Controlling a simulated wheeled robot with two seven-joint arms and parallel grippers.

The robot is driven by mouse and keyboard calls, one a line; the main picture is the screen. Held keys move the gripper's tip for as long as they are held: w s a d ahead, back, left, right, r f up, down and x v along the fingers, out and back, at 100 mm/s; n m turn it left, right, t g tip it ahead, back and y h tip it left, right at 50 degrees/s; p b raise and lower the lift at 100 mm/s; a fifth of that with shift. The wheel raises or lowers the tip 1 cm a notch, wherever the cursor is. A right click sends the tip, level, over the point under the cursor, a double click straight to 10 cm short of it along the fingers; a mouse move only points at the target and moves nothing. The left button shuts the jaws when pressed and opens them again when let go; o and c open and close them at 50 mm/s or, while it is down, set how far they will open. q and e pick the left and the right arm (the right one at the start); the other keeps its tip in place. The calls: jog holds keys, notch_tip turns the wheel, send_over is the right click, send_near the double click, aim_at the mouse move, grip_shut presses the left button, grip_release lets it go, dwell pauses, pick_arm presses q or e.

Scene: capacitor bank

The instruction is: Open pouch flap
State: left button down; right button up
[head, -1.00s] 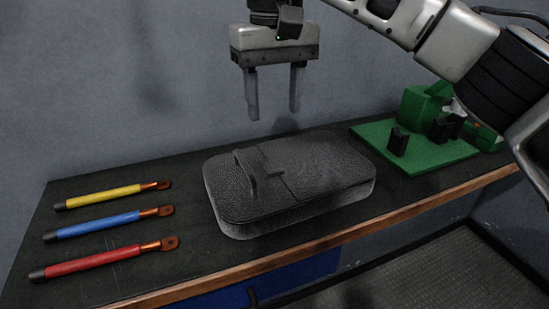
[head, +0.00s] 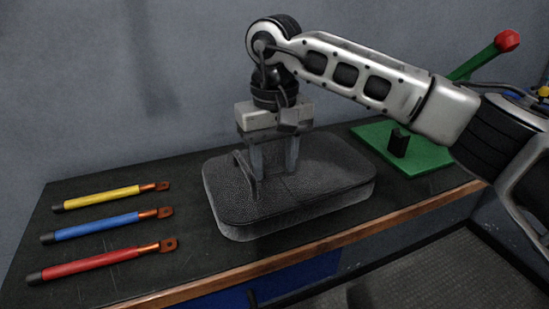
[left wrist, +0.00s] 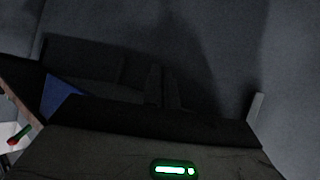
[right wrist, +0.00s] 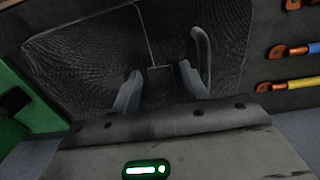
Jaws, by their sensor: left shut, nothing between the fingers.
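The dark grey textured pouch (head: 330,188) lies flat on the bench, with a raised strap handle (head: 245,172) on its left part. My right gripper (head: 275,173) points down over the middle of the pouch, its fingers apart. In the right wrist view the fingers stand on either side of the small flap tab (right wrist: 159,82), and the handle (right wrist: 204,50) is just right of the right finger. Whether the fingers touch the pouch, I cannot tell. My left gripper (left wrist: 163,82) is shut and empty in its own dark wrist view; it is outside the head view.
Yellow (head: 100,197), blue (head: 105,225) and red (head: 100,262) handled tools with copper ends lie left of the pouch. A green board (head: 425,158) with a black block (head: 398,143) is at the right. The wooden front edge (head: 400,217) is close to the pouch.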

aim_at(303, 168)
grip_shut()
jog(key=shift+w+d+r+y+p, duration=0.15)
jog(key=shift+r+y+p, duration=0.15)
jog(key=shift+r, duration=0.35)
jog(key=w+d+r+g+y+p, duration=0.1)
jog(key=d+r+g+y+p, duration=0.1)
jog(key=d+r+y, duration=0.3)
jog(key=shift+w+r+y+p, duration=0.35)
jog(key=shift+r+y+p, duration=0.25)
jog(key=shift+r, duration=1.25)
